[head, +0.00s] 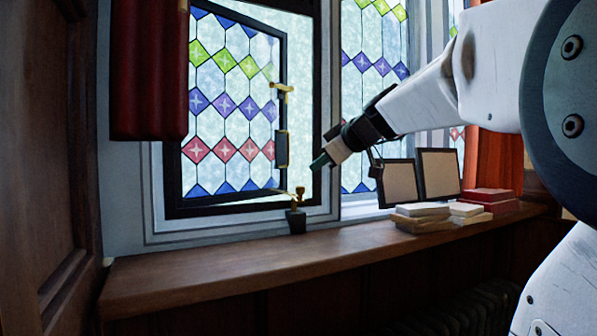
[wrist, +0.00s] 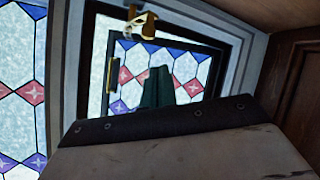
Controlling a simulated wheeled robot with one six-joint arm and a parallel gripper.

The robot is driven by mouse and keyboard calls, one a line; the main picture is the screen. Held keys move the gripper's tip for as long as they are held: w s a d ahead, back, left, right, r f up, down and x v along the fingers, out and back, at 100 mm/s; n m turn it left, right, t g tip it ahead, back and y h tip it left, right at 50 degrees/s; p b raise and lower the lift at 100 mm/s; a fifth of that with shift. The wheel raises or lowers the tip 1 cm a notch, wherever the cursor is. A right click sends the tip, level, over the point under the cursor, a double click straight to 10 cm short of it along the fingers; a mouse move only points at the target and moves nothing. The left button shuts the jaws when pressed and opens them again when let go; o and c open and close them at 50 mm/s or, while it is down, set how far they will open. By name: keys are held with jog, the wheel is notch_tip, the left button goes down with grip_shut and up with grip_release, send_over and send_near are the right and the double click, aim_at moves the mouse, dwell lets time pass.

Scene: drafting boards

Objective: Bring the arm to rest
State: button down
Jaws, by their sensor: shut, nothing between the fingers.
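My white arm reaches in from the right in the head view. My gripper (head: 321,162) is shut and empty, its dark green fingers pointing left and down in front of the window. It is to the right of the window's black-framed stained-glass sash (head: 225,120) and does not visibly touch it. In the wrist view the shut green fingers (wrist: 157,88) show in front of the glass, with a brass latch (wrist: 139,22) beyond them. In the head view the brass latch (head: 283,90) is on the sash's right edge.
A brass peg on a black base (head: 296,221) stands at the sill (head: 210,262). Two dark picture frames (head: 437,174), white books (head: 422,209) and red books (head: 489,196) are at the right. A red curtain (head: 148,70) hangs upper left. The sill's left part is clear.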

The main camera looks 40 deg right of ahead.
jog(key=s+a+f+m+g, duration=0.2)
jog(key=s+a+f, duration=0.4)
jog(key=s+f, duration=0.3)
jog(key=s+a+f+m+g, duration=0.2)
jog(key=s+a+f+g, duration=0.3)
jog(key=s+a+f, duration=0.2)
jog(key=s+a+f+m+g+h, duration=0.1)
jog(key=s+a+f+g, duration=0.3)
jog(key=s+f, duration=0.7)
notch_tip(320, 180, down, 3)
jog(key=shift+s+a+r+m, duration=0.15)
jog(key=shift+a+m, duration=0.35)
jog(key=shift+a, duration=0.7)
